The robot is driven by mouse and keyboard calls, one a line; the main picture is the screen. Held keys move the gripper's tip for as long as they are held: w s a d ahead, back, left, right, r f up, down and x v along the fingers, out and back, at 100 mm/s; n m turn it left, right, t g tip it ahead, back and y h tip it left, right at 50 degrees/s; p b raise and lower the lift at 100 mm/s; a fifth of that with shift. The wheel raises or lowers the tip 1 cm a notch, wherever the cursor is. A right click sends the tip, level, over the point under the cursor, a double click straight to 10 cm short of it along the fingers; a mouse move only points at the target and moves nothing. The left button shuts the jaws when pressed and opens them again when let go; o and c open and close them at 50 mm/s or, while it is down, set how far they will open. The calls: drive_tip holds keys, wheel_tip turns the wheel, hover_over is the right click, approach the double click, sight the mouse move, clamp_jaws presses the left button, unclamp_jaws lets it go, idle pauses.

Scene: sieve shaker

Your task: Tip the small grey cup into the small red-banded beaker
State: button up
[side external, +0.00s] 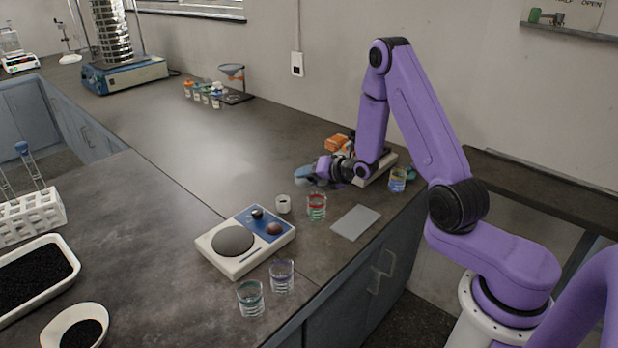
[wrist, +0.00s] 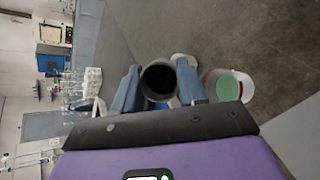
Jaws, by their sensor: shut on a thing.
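My gripper (side external: 311,175) is level above the counter, its blue fingers pointing left in the side view. In the wrist view my gripper (wrist: 160,92) is shut on the small grey cup (wrist: 145,83), with one finger on each side. The cup's round mouth faces the wrist camera and its inside looks dark; I cannot tell its exact tilt or contents. In the side view the fingers hide most of the cup. The small red-banded beaker (side external: 317,208) stands upright on the counter below my gripper. It also shows right of the fingers in the wrist view (wrist: 246,86), apart from the cup.
A small white pot (side external: 284,205) stands left of the beaker, behind a white device with a round grey plate (side external: 245,262). A grey pad (side external: 355,223) lies to the right. Two glass beakers (side external: 250,300) stand in front. Another beaker (side external: 398,180) and orange items (side external: 337,142) are near my wrist.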

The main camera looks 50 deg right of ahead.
drive_tip(key=shift+s+d+r+m+t+y, duration=0.15)
drive_tip(key=shift+m+t+y, duration=0.15)
drive_tip(key=shift+t, duration=0.75)
drive_tip(key=shift+s+m+t+y, duration=0.15)
drive_tip(key=shift+m+t, duration=0.2)
drive_tip(key=shift+t, duration=0.75)
drive_tip(key=shift+s+d+r+m+t+y, duration=0.1)
drive_tip(key=shift+m+t+y, duration=0.2)
drive_tip(key=shift+t, duration=0.75)
drive_tip(key=shift+s+m+t, duration=0.1)
drive_tip(key=shift+m+t, duration=0.25)
drive_tip(key=shift+t, duration=0.25)
drive_tip(key=shift+s+d+m+t, duration=0.15)
drive_tip(key=shift+m+t, duration=0.55)
drive_tip(key=shift+t, duration=0.7)
idle(0.6)
idle(0.6)
drive_tip(key=shift+r+n+g, duration=0.35)
drive_tip(key=shift+n+g, duration=0.15)
drive_tip(key=shift+g, duration=0.5)
drive_tip(key=shift+w+n+g, duration=0.2)
drive_tip(key=shift+n+g, duration=0.2)
drive_tip(key=shift+g, duration=0.6)
